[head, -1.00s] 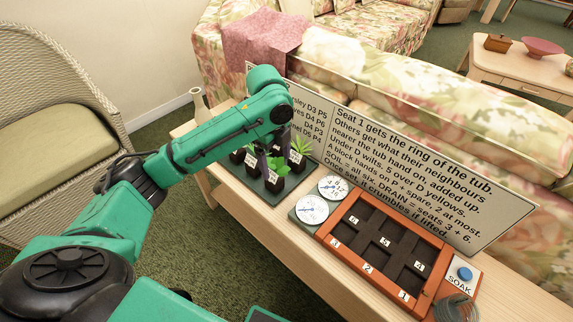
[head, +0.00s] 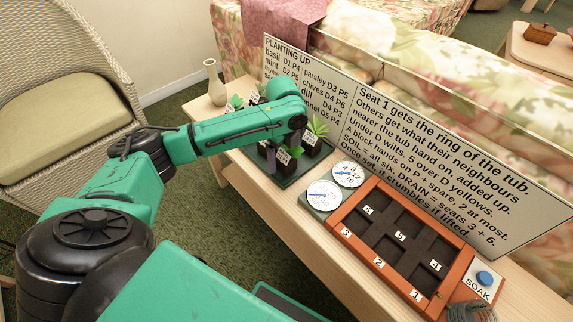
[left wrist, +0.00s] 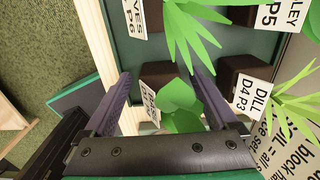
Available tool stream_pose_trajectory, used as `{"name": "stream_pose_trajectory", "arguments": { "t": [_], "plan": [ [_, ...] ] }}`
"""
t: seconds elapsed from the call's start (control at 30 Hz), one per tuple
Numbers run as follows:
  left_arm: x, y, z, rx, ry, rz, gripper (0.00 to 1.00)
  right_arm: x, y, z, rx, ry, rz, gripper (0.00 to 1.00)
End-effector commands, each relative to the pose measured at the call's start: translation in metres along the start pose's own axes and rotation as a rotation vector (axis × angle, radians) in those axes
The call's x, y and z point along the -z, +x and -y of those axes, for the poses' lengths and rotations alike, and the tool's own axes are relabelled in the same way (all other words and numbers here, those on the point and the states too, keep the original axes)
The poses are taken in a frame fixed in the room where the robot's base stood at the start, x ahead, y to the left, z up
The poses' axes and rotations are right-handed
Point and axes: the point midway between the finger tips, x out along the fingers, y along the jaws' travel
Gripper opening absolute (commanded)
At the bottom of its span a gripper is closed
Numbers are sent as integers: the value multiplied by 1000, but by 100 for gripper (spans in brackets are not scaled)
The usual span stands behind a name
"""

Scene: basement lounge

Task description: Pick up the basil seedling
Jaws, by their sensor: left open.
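My left gripper (head: 271,160) reaches over the dark green seedling tray (head: 294,181) and points down among the pots. In the left wrist view the open gripper (left wrist: 160,78) has one dark finger on each side of a broad-leaved seedling (left wrist: 180,108) in a dark pot. Its white label (left wrist: 148,100) is partly cut off and I cannot read it surely as basil. In the head view a broad-leaved seedling (head: 296,152) stands by the fingers, its pot partly hidden. I cannot tell whether the fingers touch it. My right gripper is out of view.
A spiky seedling (head: 318,126) stands close by; a pot labelled DILL (left wrist: 247,84) is right of the fingers. A text board (head: 430,140) stands behind the tray. Two dials (head: 336,184) and an orange planter (head: 346,218) are to the right, a vase (head: 215,85) to the left.

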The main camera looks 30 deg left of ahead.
Motion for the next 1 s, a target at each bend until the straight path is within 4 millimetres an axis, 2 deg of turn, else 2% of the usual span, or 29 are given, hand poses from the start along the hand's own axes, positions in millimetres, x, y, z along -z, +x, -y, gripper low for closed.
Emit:
{"name": "stream_pose_trajectory", "arguments": {
  "t": [0.13, 0.27, 0.3, 0.37, 0.4, 0.63, 0.77, 0.87, 1.0],
  "plan": [
    [0, -1, 0, 1, 0, 0, 92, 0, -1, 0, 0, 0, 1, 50],
    [0, -1, 0, 1, 0, 0, 43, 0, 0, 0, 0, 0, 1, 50],
    [0, -1, 0, 1, 0, 0, 28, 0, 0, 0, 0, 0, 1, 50],
    [0, -1, 0, 1, 0, 0, 5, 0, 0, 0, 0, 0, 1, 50],
    [0, -1, 0, 1, 0, 0, 0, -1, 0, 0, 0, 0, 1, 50],
    [0, -3, 0, 2, 0, 0, 0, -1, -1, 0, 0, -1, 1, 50],
    [0, -15, 1, 4, -1, 0, 0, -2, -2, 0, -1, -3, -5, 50],
    [0, -36, 1, 6, 0, 1, 0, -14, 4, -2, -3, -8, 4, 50],
    [0, -90, 2, 8, 1, 1, 0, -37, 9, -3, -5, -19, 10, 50]
  ]
}}
